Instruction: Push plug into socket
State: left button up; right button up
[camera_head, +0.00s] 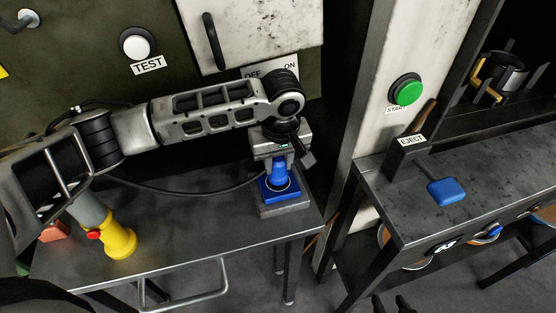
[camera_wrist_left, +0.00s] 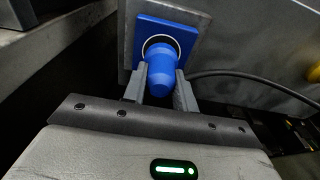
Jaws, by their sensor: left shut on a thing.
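A blue plug (camera_head: 278,171) stands over a blue square socket (camera_head: 264,190) on a grey block at the right end of the dark table. A black cable runs left from the plug area. My left gripper (camera_head: 279,158) is shut on the plug from above. In the left wrist view the plug (camera_wrist_left: 162,75) sits between the two fingers of my left gripper (camera_wrist_left: 160,90), its far end at the round hole of the socket (camera_wrist_left: 186,33). How deep it sits in the hole cannot be told. My right gripper does not show.
A yellow device with a red button (camera_head: 119,240) stands on the table (camera_head: 190,207) at the left. A white cabinet door (camera_head: 255,35) is behind my arm. To the right, a second bench holds a blue EJECT lever (camera_head: 446,191), below a green START button (camera_head: 406,92).

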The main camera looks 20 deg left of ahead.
pick_arm(q)
jog(key=shift+f, duration=0.6)
jog(key=o, duration=1)
notch_tip(320, 180, up, 2)
jog(key=shift+d+r, duration=0.1)
jog(key=r, duration=0.4)
jog(key=s+r, duration=0.1)
jog(key=r, duration=0.4)
jog(key=d+r, duration=0.1)
jog(key=r, duration=0.3)
jog(key=shift+s+r, duration=0.35)
pick_arm(e)
jog(key=shift+d+f, duration=0.1)
jog(key=shift+f, duration=0.35)
